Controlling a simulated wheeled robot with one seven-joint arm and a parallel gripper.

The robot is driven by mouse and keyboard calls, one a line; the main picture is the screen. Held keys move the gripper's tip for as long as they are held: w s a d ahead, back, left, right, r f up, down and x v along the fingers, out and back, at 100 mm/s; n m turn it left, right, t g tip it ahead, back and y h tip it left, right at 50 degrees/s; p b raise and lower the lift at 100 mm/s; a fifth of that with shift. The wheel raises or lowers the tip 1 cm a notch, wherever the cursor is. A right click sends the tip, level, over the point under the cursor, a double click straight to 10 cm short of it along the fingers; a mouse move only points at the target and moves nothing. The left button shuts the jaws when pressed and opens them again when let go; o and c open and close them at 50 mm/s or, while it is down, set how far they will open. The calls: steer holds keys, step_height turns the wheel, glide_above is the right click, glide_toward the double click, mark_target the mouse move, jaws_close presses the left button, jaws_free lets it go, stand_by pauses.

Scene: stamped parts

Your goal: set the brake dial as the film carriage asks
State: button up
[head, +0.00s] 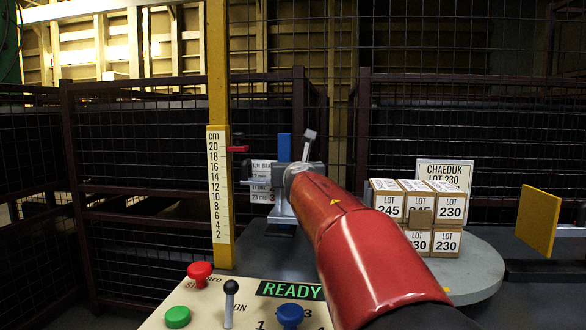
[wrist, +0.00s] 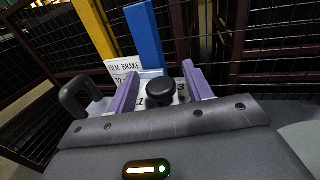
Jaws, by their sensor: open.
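The brake dial is a round black knob (wrist: 161,88) in the wrist view, with a 1 to its left and a 3 to its right; I cannot tell where it points. My gripper (wrist: 161,74) is open, its two purple fingers on either side of the knob; contact cannot be told. The white brake card (wrist: 124,67) behind reads "FILM BRAKE". It also shows in the head view (head: 261,172), partly hidden by my arm, with a lower line "23 mic". A blue post (wrist: 145,35) stands behind the dial. In the head view my arm hides the dial.
A yellow mast (head: 219,90) carries a cm scale, with a red marker (head: 238,149) near 20. The panel in front has a red button (head: 200,272), a green button (head: 177,317), a blue knob (head: 290,315) and a READY display (head: 291,290). Boxes (head: 418,215) stand on the turntable (head: 475,280).

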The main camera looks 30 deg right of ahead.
steer(key=c, duration=0.9)
steer(key=shift+d+f+y+b, duration=0.1)
steer(key=shift+f+y+b, duration=0.15)
steer(key=shift+b, duration=0.45)
steer(key=shift+c, duration=0.2)
steer(key=shift+n+t+y+b, duration=0.4)
steer(key=shift+n+y+b, duration=0.55)
steer(key=shift+y, duration=0.3)
steer(key=shift+r+n+y+b, duration=0.15)
steer(key=shift+n+y+b, duration=0.15)
steer(key=shift+n+y, duration=0.55)
steer(key=shift+r+n+y+b, duration=0.15)
steer(key=shift+n+y+b, duration=0.25)
steer(key=shift+y, duration=0.75)
steer(key=o, duration=0.9)
steer(key=shift+o, duration=0.2)
steer(key=s, duration=0.8)
steer(key=shift+d, duration=0.2)
steer(key=shift+w, duration=0.1)
